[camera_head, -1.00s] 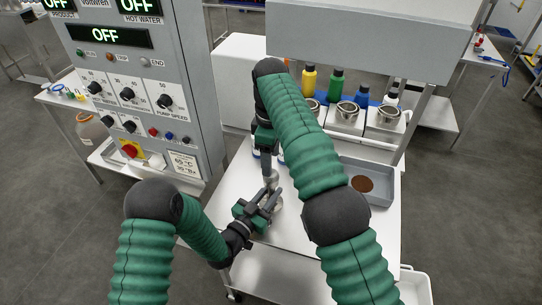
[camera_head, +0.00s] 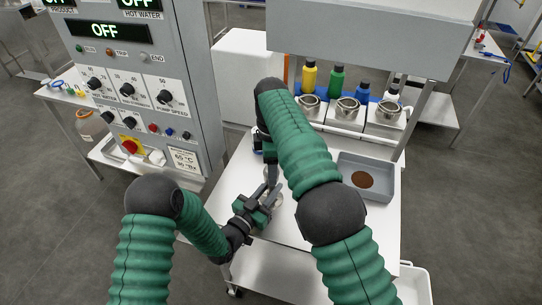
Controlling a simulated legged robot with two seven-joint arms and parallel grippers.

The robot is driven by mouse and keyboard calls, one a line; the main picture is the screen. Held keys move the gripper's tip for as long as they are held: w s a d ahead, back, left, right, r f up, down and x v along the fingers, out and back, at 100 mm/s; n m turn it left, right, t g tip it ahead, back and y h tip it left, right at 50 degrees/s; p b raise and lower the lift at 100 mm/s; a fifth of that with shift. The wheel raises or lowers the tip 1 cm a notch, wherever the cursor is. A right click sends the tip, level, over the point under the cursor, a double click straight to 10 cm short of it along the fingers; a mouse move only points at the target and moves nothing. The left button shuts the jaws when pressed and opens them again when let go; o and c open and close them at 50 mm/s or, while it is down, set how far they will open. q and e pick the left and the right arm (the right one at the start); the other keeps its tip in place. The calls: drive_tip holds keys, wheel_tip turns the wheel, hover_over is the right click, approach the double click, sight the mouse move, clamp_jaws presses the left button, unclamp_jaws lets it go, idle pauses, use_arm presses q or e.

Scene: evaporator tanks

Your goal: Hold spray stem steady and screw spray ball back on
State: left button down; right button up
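My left gripper (camera_head: 268,197) reaches in from the left, low over the white table, with its fingers pointing up and right. A small shiny metal piece (camera_head: 278,200) shows at its fingertips; it looks like part of the spray stem or ball, but I cannot tell which. My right gripper (camera_head: 271,172) points down just above and behind the left one, partly covered by my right arm. Its fingertips come close to the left fingers. What lies between its fingers is too small and hidden to make out. I cannot see whether ball and stem touch.
A grey tray (camera_head: 378,190) with a brown round patch stands on the table (camera_head: 300,235) at the right. Metal cups (camera_head: 347,108) and coloured bottles (camera_head: 336,80) line the back. A control cabinet (camera_head: 140,80) stands left. The table front is clear.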

drive_tip(key=shift+f, duration=1.1)
drive_tip(key=shift+c, duration=0.4)
clamp_jaws()
drive_tip(key=m, duration=1.8)
drive_tip(key=shift+w+a, duration=0.1)
use_arm(q)
drive_tip(key=shift+s+d, duration=0.1)
use_arm(e)
drive_tip(key=m, duration=0.6)
drive_tip(key=shift+o, duration=0.8)
unclamp_jaws()
